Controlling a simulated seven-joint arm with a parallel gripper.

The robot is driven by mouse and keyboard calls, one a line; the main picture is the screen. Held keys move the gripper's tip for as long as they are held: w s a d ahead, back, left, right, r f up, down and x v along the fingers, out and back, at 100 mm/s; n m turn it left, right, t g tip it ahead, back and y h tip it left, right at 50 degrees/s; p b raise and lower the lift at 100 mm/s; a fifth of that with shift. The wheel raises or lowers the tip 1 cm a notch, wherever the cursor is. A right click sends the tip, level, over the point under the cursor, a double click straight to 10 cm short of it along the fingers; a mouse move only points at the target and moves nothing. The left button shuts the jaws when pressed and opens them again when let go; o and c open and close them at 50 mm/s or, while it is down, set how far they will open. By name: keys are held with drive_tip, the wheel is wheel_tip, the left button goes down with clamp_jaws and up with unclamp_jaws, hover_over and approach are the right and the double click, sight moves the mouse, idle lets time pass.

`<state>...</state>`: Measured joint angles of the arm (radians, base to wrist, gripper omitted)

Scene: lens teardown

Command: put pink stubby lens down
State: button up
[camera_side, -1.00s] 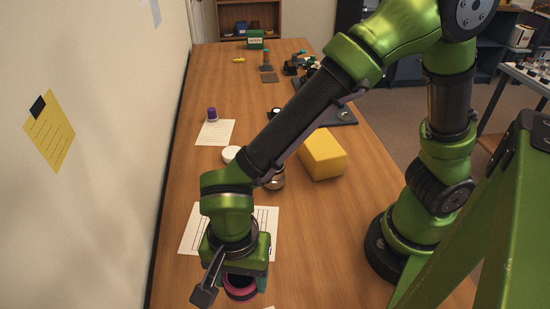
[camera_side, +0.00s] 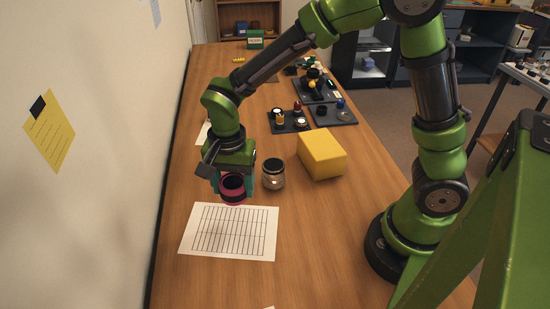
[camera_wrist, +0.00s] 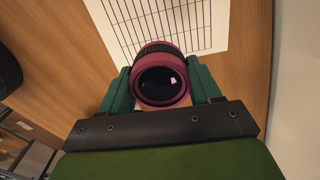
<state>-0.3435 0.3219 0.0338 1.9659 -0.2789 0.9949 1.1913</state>
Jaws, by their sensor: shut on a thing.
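The pink stubby lens (camera_side: 232,187) has a pink body with a dark ribbed band. My gripper (camera_side: 233,184) is shut on it, one teal finger on each side. In the side view the lens is just beyond the far edge of the gridded paper sheet (camera_side: 230,236); I cannot tell whether it touches the table. In the wrist view the lens (camera_wrist: 161,80) sits between the fingers of my gripper (camera_wrist: 161,88), its dark glass toward the camera, with the gridded sheet (camera_wrist: 205,25) behind it.
A yellow block (camera_side: 322,154) lies farther right. Black trays with small parts (camera_side: 288,121) are farther back. The gridded sheet and the wooden table (camera_side: 310,235) around it are clear.

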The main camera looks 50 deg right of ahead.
sight(233, 181)
wheel_tip(233, 181, down, 8)
drive_tip(key=shift+r, duration=0.1)
idle(0.4)
drive_tip(key=o, duration=1.2)
drive_tip(key=shift+f, duration=0.2)
drive_tip(key=shift+c, duration=0.2)
wheel_tip(233, 181, up, 12)
drive_tip(key=shift+r, duration=0.2)
drive_tip(key=s+d+r+n+t+y, duration=0.2)
drive_tip(key=s+d+r+n+t, duration=0.5)
drive_tip(key=s+d+r, duration=0.3)
drive_tip(key=shift+s+d+r+n, duration=0.25)
drive_tip(key=shift+s+r+n, duration=0.4)
drive_tip(key=shift+s, duration=0.15)
